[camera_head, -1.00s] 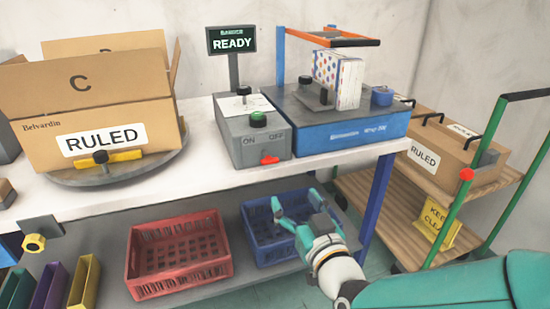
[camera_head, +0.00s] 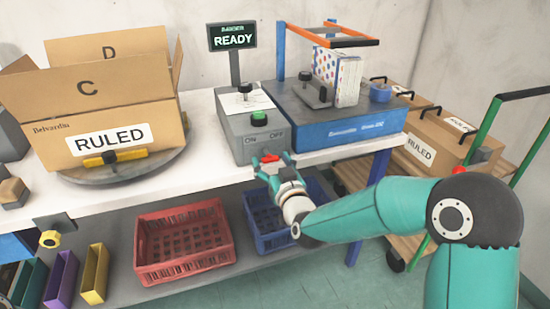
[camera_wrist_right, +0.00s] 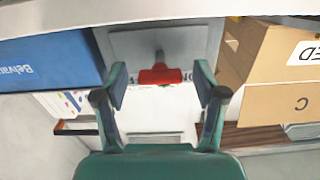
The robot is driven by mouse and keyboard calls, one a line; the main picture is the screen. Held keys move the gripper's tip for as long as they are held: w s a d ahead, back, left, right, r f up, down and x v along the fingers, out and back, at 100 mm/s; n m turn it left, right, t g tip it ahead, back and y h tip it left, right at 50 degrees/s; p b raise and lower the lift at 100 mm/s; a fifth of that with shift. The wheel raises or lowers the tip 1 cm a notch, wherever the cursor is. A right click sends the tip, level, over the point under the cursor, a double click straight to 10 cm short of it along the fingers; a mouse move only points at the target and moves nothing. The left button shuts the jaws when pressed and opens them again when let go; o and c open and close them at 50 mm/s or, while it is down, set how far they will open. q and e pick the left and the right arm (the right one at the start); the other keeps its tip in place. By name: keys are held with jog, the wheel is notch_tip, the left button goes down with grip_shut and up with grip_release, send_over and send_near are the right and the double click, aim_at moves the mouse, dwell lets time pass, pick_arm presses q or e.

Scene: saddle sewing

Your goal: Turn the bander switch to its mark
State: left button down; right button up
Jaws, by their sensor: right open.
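The red switch (camera_head: 269,158) is at the box's front, partly hidden by my gripper. In the right wrist view the red switch (camera_wrist_right: 165,76) is a T-shaped handle, its bar lying across the picture between the open fingers. My right gripper (camera_head: 272,161) is open at the box's front, its fingers either side of the switch; no grip on it shows. My left gripper is out of view.
A sign (camera_head: 232,37) reading READY stands behind the box. The blue bander (camera_head: 345,130) is to the right, the RULED carton (camera_head: 60,130) on a turntable to the left.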

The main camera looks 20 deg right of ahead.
jog(key=shift+w, duration=0.6)
